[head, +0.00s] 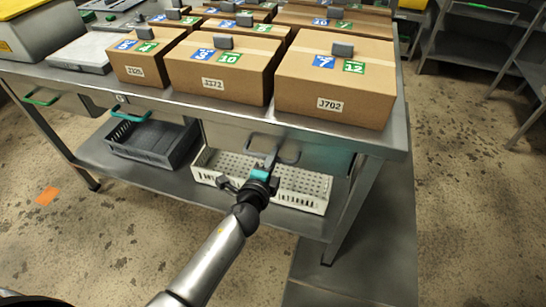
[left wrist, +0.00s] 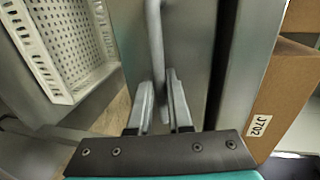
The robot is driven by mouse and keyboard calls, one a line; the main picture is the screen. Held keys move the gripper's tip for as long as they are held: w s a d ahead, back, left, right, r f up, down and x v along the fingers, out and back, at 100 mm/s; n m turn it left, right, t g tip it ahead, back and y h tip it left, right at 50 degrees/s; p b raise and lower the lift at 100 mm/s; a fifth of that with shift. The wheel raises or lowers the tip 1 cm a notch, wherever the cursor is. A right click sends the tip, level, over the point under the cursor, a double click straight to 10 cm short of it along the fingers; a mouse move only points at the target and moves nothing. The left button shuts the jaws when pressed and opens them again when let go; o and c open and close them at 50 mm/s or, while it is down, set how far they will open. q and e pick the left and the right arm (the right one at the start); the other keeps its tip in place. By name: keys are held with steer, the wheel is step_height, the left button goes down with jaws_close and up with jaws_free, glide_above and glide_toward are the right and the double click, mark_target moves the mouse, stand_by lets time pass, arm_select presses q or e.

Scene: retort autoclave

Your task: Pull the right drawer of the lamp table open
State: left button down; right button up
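The lamp table (head: 395,140) is a steel bench with drawers under its top. Its right drawer (head: 232,137) has a plain steel front and a grey bar handle (head: 288,153); its front looks flush under the top. My left gripper (head: 269,163) reaches up from below to this handle. In the left wrist view the handle bar (left wrist: 155,35) runs down between the two fingers of my left gripper (left wrist: 161,95). The fingers are close together on either side of it, with little gap, and look shut on it. My right gripper is in neither view.
Labelled cartons (head: 334,85) stand on the top. A white perforated basket (head: 303,190) and a dark grey crate (head: 150,142) sit on the lower shelf, the basket just behind my gripper. Other drawers have green handles (head: 130,116).

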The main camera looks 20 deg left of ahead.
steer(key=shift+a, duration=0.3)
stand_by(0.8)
arm_select(q)
steer(key=shift+s, duration=0.15)
